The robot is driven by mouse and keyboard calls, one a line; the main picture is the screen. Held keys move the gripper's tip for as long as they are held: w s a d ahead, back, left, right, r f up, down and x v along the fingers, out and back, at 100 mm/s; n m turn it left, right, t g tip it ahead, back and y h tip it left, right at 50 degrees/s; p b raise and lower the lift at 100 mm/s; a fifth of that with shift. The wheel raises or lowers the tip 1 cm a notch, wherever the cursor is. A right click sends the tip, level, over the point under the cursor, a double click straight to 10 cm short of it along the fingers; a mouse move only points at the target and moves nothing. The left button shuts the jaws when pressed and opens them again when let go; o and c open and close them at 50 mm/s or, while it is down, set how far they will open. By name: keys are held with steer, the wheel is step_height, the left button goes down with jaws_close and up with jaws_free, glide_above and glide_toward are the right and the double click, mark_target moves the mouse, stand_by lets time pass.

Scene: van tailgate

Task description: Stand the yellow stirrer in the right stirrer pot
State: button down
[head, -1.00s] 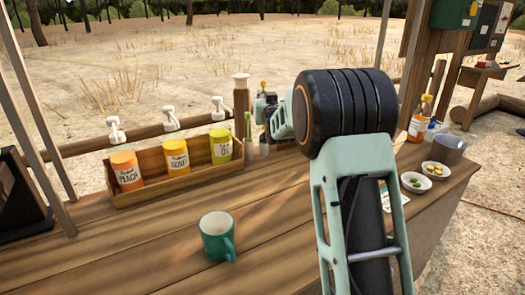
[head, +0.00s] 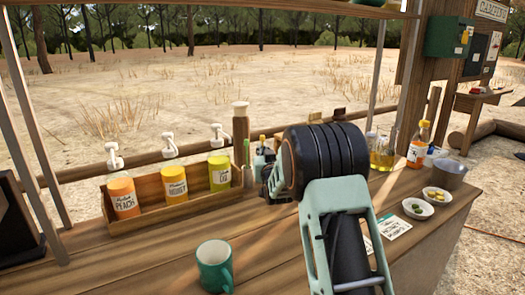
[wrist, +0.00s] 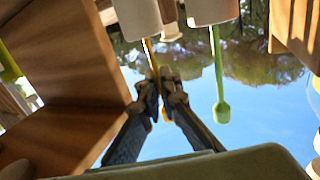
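The wrist view is upside down. My gripper (wrist: 163,88) is shut on the yellow stirrer (wrist: 150,54), whose lower end reaches the rim of a white pot (wrist: 138,15); I cannot tell how deep it is inside. In the head view the stirrer's orange-yellow tip (head: 262,138) shows above my gripper (head: 268,172), right of the green stirrer (head: 246,152). The green stirrer stands upright in the other, left pot (head: 248,178), and also shows in the wrist view (wrist: 219,80). My arm hides most of the right pot in the head view.
A wooden rack (head: 170,208) with peach, honey and another bottle is left of the pots. A green mug (head: 214,266) stands in front. An oil jug (head: 384,155), a sauce bottle (head: 418,145) and small bowls (head: 417,209) are at the right. The counter's front is mostly clear.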

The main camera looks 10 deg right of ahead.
steer(key=shift+f, duration=0.2)
steer(key=c, duration=2.2)
jaws_free()
steer(key=shift+r, duration=0.1)
steer(key=shift+o, duration=0.2)
steer(key=s, duration=1.2)
steer(key=shift+r, duration=0.15)
